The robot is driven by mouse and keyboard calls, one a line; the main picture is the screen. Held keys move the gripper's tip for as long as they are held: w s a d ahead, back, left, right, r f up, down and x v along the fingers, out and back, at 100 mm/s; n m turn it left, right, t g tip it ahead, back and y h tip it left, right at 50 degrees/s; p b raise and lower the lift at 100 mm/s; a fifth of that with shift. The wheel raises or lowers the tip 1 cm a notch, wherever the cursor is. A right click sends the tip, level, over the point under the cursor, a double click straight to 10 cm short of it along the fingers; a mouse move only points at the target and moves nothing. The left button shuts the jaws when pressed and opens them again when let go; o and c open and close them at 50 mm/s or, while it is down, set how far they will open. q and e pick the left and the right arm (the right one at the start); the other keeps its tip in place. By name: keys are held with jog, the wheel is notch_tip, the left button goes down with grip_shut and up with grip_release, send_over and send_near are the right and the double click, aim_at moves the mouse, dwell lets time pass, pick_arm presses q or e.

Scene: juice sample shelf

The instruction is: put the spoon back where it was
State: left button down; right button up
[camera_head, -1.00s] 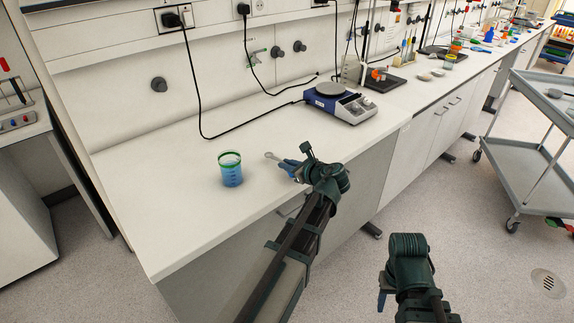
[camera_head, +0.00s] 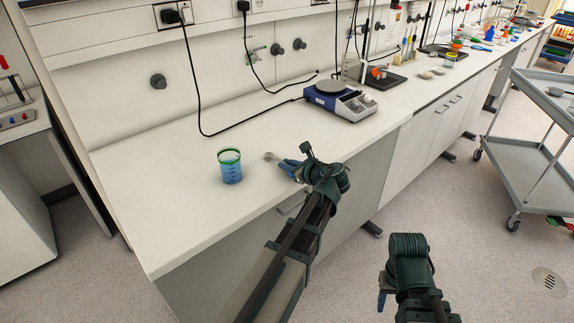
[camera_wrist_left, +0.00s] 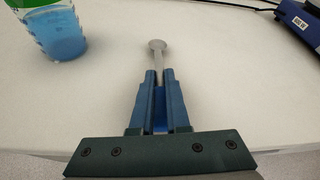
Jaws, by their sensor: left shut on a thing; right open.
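The grey spoon (camera_head: 270,156) is held in my left gripper (camera_head: 285,163), its bowl pointing away past the fingertips over the white bench. In the left wrist view the spoon's round bowl (camera_wrist_left: 157,45) and part of its handle stick out from between the blue fingers of the left gripper (camera_wrist_left: 160,82), which are shut on the handle. I cannot tell whether the spoon touches the bench. A beaker (camera_head: 231,167) with blue liquid and a green rim stands left of the spoon; it also shows in the left wrist view (camera_wrist_left: 58,32). My right gripper (camera_head: 382,301) is low, in front of the bench, mostly hidden.
A blue hotplate stirrer (camera_head: 340,103) stands on the bench (camera_head: 150,215) behind and right of the spoon. A black cable runs along the bench toward the wall. The bench around the beaker is clear. A grey cart (camera_head: 530,130) stands at the right.

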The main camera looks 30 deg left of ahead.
pick_arm(q)
jog(key=shift+f, duration=0.3)
jog(key=c, duration=0.8)
grip_release()
jog(key=shift+c, duration=0.2)
jog(key=p+v, duration=0.4)
jog(key=v, duration=0.9)
jog(key=shift+s+d+r+p, duration=0.2)
jog(key=shift+d+p, duration=0.1)
jog(key=shift+p, duration=0.1)
